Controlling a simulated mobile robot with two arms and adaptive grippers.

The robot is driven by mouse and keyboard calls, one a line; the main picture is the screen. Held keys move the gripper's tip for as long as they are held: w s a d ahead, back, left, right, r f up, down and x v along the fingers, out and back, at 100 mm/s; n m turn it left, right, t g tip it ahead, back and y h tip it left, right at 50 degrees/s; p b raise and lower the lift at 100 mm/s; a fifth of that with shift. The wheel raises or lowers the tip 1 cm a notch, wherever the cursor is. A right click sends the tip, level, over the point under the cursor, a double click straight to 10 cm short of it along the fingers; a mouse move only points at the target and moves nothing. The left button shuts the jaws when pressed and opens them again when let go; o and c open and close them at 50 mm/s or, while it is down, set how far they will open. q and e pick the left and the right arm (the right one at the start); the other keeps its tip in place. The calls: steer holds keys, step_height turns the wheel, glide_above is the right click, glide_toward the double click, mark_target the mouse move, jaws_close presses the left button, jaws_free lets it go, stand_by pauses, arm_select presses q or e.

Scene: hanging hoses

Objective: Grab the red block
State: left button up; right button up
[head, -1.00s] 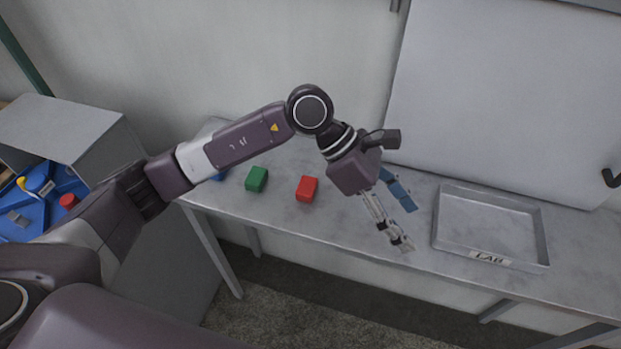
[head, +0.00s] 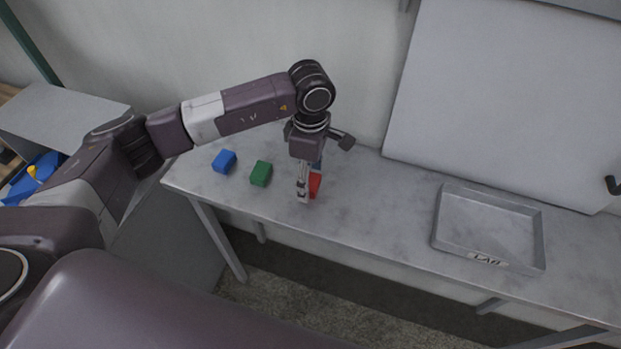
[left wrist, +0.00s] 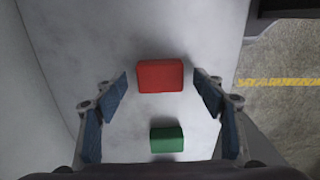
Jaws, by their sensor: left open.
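The red block (head: 315,184) sits on the grey table, partly hidden behind my left gripper (head: 308,192) in the head view. In the left wrist view the red block (left wrist: 160,76) lies between the two blue-padded fingers of the left gripper (left wrist: 160,88), near the level of their tips. There is a gap on each side, so the fingers do not touch it. The left gripper is open and points down at the table. My right gripper is not in view.
A green block (head: 261,173) and a blue block (head: 224,160) stand left of the red one on the table (head: 375,215). A grey labelled tray (head: 490,222) lies to the right. The tabletop between the red block and tray is clear.

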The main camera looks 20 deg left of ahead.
arm_select(q)
steer(key=shift+f, duration=0.55)
steer(key=c, duration=1.3)
steer(key=shift+o, duration=0.2)
steer(key=shift+r, duration=0.1)
